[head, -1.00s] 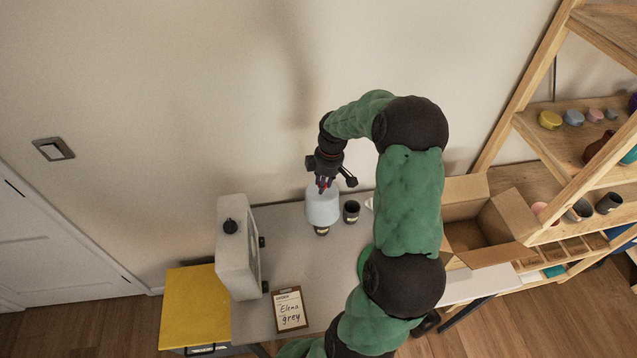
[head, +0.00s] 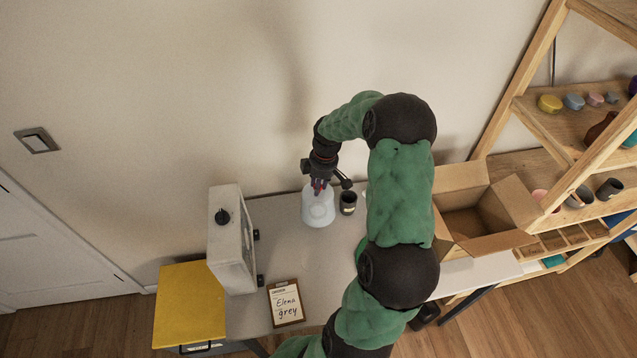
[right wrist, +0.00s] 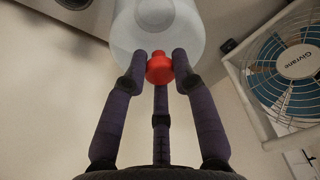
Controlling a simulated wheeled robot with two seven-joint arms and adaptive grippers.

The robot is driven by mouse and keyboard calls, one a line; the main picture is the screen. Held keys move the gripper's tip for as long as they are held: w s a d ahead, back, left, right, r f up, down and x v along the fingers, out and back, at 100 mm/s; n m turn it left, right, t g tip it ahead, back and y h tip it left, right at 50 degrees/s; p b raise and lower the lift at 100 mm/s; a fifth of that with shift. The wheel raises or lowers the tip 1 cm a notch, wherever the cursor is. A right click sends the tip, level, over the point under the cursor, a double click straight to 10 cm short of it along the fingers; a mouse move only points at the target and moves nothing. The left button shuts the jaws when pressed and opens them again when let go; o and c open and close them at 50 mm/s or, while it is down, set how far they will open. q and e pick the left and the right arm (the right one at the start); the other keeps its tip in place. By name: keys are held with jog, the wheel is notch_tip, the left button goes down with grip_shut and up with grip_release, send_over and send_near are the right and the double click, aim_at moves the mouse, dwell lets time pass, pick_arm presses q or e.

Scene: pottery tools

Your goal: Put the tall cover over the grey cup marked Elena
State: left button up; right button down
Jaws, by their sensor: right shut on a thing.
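The tall cover (head: 318,212) is a pale, bluish bell shape with a red knob (right wrist: 160,68) on top. It stands upright at the back of the grey table. My right gripper (head: 320,186) is above it, with its fingers shut on the red knob; the cover also shows in the right wrist view (right wrist: 157,25). No cup shows below the cover's rim now, and whatever is inside it is hidden. A dark cup (head: 348,203) with a pale label stands just right of the cover, its name too small to read. My left gripper is not in view.
A clipboard (head: 285,304) reading "Elena grey" lies at the table's front. A pale boxy appliance (head: 230,240) stands to the left, beside a yellow-topped cabinet (head: 190,305). An open cardboard box (head: 480,215) and a wooden shelf (head: 560,160) are to the right.

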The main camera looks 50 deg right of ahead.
notch_tip(320, 180, down, 6)
jog(key=b, duration=0.3)
dwell(0.4)
jog(key=c, duration=0.9)
grip_release()
jog(key=r, duration=0.4)
jog(key=s+r, duration=0.1)
jog(key=r, duration=0.7)
jog(key=shift+s+d, duration=0.15)
jog(key=shift+d, duration=0.2)
